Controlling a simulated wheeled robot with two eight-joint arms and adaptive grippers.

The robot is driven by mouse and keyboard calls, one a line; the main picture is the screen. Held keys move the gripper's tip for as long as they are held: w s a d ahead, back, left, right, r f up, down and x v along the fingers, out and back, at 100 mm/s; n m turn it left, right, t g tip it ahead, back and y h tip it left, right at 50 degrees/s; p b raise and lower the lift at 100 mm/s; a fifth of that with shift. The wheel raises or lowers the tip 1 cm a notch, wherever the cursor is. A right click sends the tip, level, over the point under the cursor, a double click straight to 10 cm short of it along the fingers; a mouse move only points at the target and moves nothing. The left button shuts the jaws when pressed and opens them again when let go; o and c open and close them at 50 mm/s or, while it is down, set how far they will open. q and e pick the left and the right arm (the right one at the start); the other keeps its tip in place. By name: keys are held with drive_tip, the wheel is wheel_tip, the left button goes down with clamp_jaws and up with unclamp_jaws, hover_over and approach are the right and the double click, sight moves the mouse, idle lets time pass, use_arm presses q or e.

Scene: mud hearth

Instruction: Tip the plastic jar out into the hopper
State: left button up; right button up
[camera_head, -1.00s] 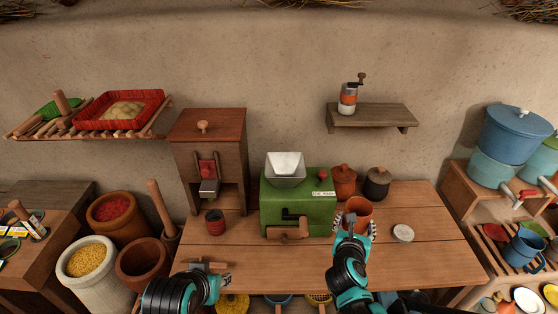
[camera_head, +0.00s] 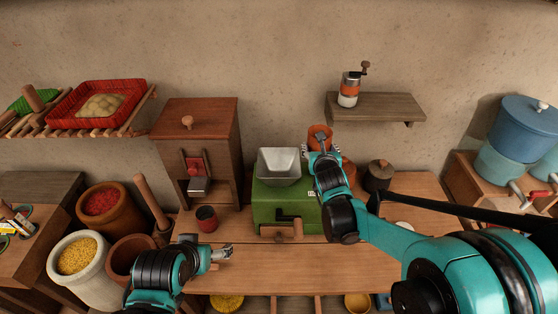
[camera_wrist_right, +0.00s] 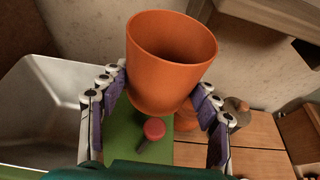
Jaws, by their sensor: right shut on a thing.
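The plastic jar (camera_head: 320,138) is orange and open-topped. My right gripper (camera_head: 321,150) is shut on it and holds it raised, just right of the hopper. In the right wrist view the jar (camera_wrist_right: 170,60) sits between the fingers of the gripper (camera_wrist_right: 155,95), nearly upright with a slight tilt; its contents are not visible. The hopper (camera_head: 279,166) is a grey metal funnel on top of the green mill (camera_head: 268,212); its rim also shows at the left of the wrist view (camera_wrist_right: 50,95). My left gripper (camera_head: 222,253) is low over the table's front left, away from the jar.
A wooden shelf (camera_head: 375,107) with a hand grinder (camera_head: 349,90) is up and right of the jar. A dark lidded pot (camera_head: 378,176) stands right of the mill.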

sight(311, 144)
drive_tip(key=shift+s, duration=0.15)
drive_tip(key=shift+a, duration=0.15)
drive_tip(key=shift+s+a+r+n+t+h, duration=0.1)
drive_tip(key=shift+a+r+n+t+h, duration=0.1)
drive_tip(key=shift+a+r+n+h, duration=0.25)
drive_tip(key=shift+s+a+r+n+t+h, duration=0.1)
drive_tip(key=shift+a+r+n+t+h, duration=0.2)
drive_tip(key=shift+n, duration=0.35)
drive_tip(key=shift+s+a+r+n+t+h+b, duration=0.1)
drive_tip(key=shift+a+r+n+t+h+b, duration=0.1)
drive_tip(key=shift+a+n+h, duration=0.15)
drive_tip(key=shift+s+a+r+n+t+h+b, duration=0.1)
drive_tip(key=shift+a+r+n+b, duration=0.1)
drive_tip(key=shift+n, duration=0.25)
drive_tip(key=n+t+b, duration=0.1)
drive_tip(key=n, duration=0.1)
drive_tip(key=a+n+t+h+b, duration=0.1)
drive_tip(key=n+b, duration=0.1)
drive_tip(key=shift+s, duration=0.1)
drive_tip(key=shift+a+r+n+t+b, duration=0.15)
drive_tip(key=shift+r+n+t+b, duration=0.5)
drive_tip(key=shift+n, duration=1.05)
drive_tip(key=shift+s+a+f+n+t+b, duration=0.1)
drive_tip(key=shift+a+n+t+b, duration=0.25)
drive_tip(key=shift+n+b, duration=0.1)
drive_tip(key=shift+s+a+f+n+t+b, duration=0.1)
drive_tip(key=shift+a+n+t+b, duration=0.1)
drive_tip(key=shift+a+n+b, duration=0.2)
